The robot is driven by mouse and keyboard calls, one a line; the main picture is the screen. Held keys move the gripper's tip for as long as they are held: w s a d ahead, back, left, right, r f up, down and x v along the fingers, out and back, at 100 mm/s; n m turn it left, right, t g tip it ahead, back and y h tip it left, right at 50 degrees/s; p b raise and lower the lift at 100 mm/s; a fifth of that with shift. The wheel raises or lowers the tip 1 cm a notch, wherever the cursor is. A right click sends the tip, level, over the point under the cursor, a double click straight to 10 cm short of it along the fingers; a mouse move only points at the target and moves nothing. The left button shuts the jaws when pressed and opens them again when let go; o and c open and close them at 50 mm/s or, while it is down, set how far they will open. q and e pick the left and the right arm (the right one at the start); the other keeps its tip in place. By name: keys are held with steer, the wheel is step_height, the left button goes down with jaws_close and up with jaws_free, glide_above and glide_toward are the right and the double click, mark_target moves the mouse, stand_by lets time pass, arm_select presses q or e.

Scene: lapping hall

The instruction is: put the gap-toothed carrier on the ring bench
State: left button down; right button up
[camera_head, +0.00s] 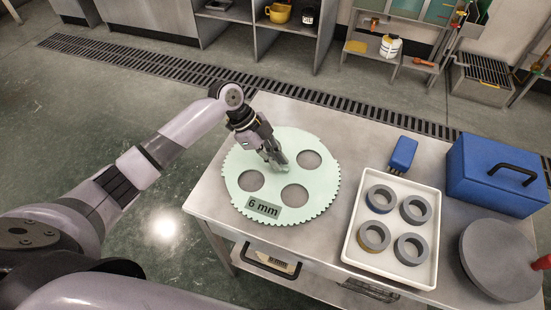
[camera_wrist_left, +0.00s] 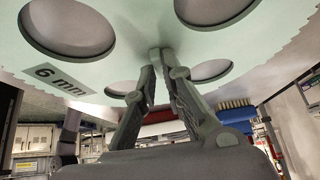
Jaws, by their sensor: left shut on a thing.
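The carrier (camera_head: 238,205) is a pale green toothed disc with round holes and a "6 mm" label. It also fills the top of the left wrist view (camera_wrist_left: 130,72). My left gripper (camera_head: 277,160) is shut on a small part at its middle, and the fingers also show in the wrist view (camera_wrist_left: 160,75). The carrier is flat over the left part of the grey ring bench (camera_head: 345,155); I cannot tell whether it touches the top. I cannot make out a gap in its teeth. My right gripper is not in view.
A white tray (camera_head: 352,242) with several grey rings stands right of the carrier. Behind it is a blue brush (camera_head: 402,154). A blue case (camera_head: 495,180) and a round grey plate (camera_head: 500,262) take up the right end. A drain grate (camera_head: 200,76) crosses the floor behind.

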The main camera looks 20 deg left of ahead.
arm_select(q)
steer(key=c, duration=1.7)
jaws_free()
steer(key=shift+f, duration=0.1)
steer(key=shift+r, duration=0.25)
steer(key=b+v, duration=0.1)
steer(key=v, duration=1.1)
steer(key=shift+f, duration=0.1)
